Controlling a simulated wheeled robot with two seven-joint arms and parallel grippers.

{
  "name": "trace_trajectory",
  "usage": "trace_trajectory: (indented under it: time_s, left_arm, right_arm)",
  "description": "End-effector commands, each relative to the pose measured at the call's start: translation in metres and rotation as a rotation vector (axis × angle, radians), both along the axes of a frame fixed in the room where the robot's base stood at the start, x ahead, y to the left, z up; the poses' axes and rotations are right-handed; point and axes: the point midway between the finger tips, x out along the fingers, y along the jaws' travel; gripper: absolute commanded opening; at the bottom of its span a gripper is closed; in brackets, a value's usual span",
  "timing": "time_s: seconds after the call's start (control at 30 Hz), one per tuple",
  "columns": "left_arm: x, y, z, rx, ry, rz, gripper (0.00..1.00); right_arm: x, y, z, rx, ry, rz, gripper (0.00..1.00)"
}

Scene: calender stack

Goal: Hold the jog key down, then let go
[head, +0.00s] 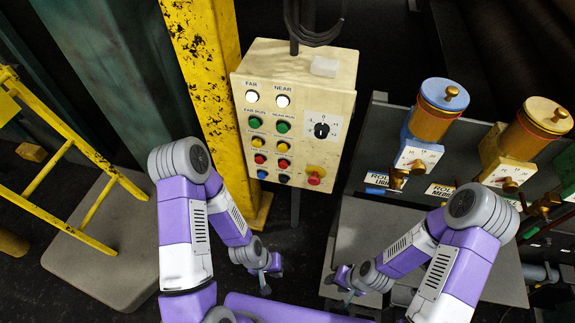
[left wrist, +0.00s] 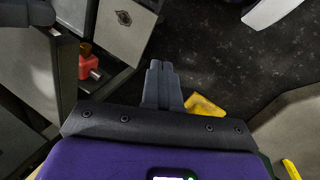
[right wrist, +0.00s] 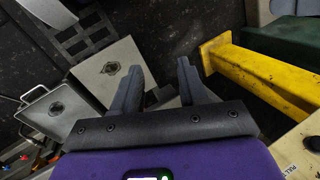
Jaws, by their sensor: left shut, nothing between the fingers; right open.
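The cream control box (head: 300,60) stands upright in the head view, with two columns of keys under FAR and NEAR labels. White lamps are at the top, with green keys (head: 283,127), yellow keys (head: 257,142), red keys (head: 259,159) and a blue key (head: 262,174) below. The smaller labels are too small to read, so I cannot tell which is the jog key. My left gripper (head: 264,284) is below the box, apart from it, its fingers together and empty in the left wrist view (left wrist: 162,68). My right gripper (head: 342,290) is lower right; its fingers are apart and empty in the right wrist view (right wrist: 158,68).
A red stop button (head: 314,180) and a black selector (head: 321,130) are on the box's right side. A yellow post (head: 205,70) stands left of it. Machine units with orange cylinders (head: 430,122) are at right. A yellow rail (head: 70,150) is at left.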

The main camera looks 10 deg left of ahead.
Motion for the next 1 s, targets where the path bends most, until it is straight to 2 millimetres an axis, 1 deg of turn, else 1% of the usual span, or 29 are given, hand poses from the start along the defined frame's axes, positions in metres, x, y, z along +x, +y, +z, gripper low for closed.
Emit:
trace_trajectory:
  time_s: [0.27,0.37,0.47,0.57,0.63,0.67,0.73,0.83,0.93,1.0]
  left_arm:
    - [-0.001,0.0,0.0,-0.001,0.003,-0.001,0.0]
    - [-0.001,-0.001,0.0,-0.005,0.003,0.003,0.0]
    - [-0.002,-0.006,-0.002,-0.034,0.008,0.026,0.0]
    - [0.001,-0.018,-0.003,-0.099,0.011,0.078,0.0]
    - [0.007,-0.03,-0.001,-0.164,0.005,0.135,0.0]
    - [0.01,-0.034,0.0,-0.194,0.001,0.164,0.0]
    - [0.024,-0.043,0.007,-0.267,-0.019,0.238,0.0]
    - [0.05,-0.045,0.021,-0.362,-0.064,0.355,0.0]
    - [0.081,-0.035,0.039,-0.442,-0.124,0.479,0.0]
    - [0.101,-0.021,0.052,-0.486,-0.171,0.56,0.0]
  right_arm:
    - [-0.001,0.0,0.0,0.001,0.003,0.0,0.43]
    - [-0.001,0.0,0.0,0.001,0.003,0.0,0.56]
    - [-0.001,0.0,-0.001,0.0,0.002,0.0,0.57]
    - [-0.001,0.0,-0.004,0.0,0.002,0.0,0.57]
    - [-0.001,0.0,-0.006,0.0,0.002,0.001,0.57]
    - [-0.001,0.0,-0.007,0.0,0.002,0.0,0.57]
    - [-0.001,0.0,-0.009,0.0,0.002,0.001,0.57]
    - [-0.001,0.0,-0.013,0.0,0.002,0.001,0.57]
    - [-0.001,0.0,-0.016,0.0,0.002,0.001,0.57]
    - [-0.001,0.0,-0.018,0.0,0.002,0.001,0.57]
